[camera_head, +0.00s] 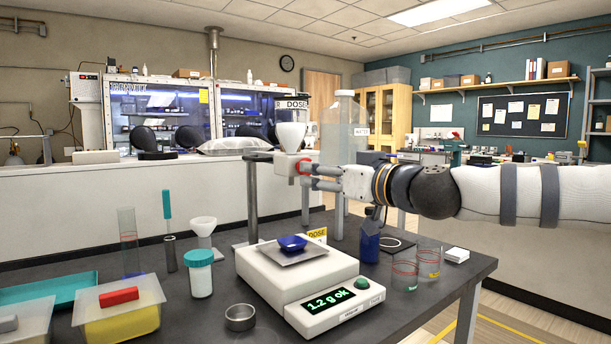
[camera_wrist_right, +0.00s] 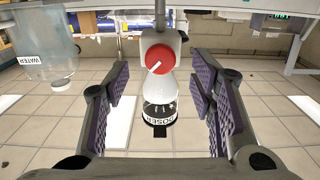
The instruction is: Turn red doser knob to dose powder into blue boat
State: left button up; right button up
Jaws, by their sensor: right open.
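The red doser knob (camera_head: 304,166) sits on the white doser (camera_head: 291,137) above the balance. In the right wrist view the knob (camera_wrist_right: 158,59) is a red disc with a white mark, between and beyond the fingers. My right gripper (camera_head: 306,176) is open beside the knob; in its wrist view the gripper (camera_wrist_right: 160,85) has its two purple-padded fingers apart with nothing between the pads. The blue boat (camera_head: 292,242) rests on the metal pan of the white balance (camera_head: 313,284), below the doser. The display reads 1.2 g ok. I cannot see powder in the boat. My left gripper is not in view.
A water tank (camera_head: 343,125) stands behind the doser and shows upside down in the wrist view. A blue bottle (camera_head: 370,240) and two glass beakers (camera_head: 404,274) stand right of the balance. A teal-lidded jar (camera_head: 200,273) and metal cup (camera_head: 240,317) stand left.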

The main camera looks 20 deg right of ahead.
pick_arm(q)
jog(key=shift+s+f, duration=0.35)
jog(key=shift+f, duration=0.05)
pick_arm(e)
jog(key=x, duration=0.4)
jog(key=shift+w+a+r, duration=0.1)
jog(key=shift+w+r, duration=0.1)
jog(key=shift+w, duration=0.15)
jog(key=shift+c, duration=0.6)
jog(key=c, duration=1)
jog(key=shift+m, duration=0.3)
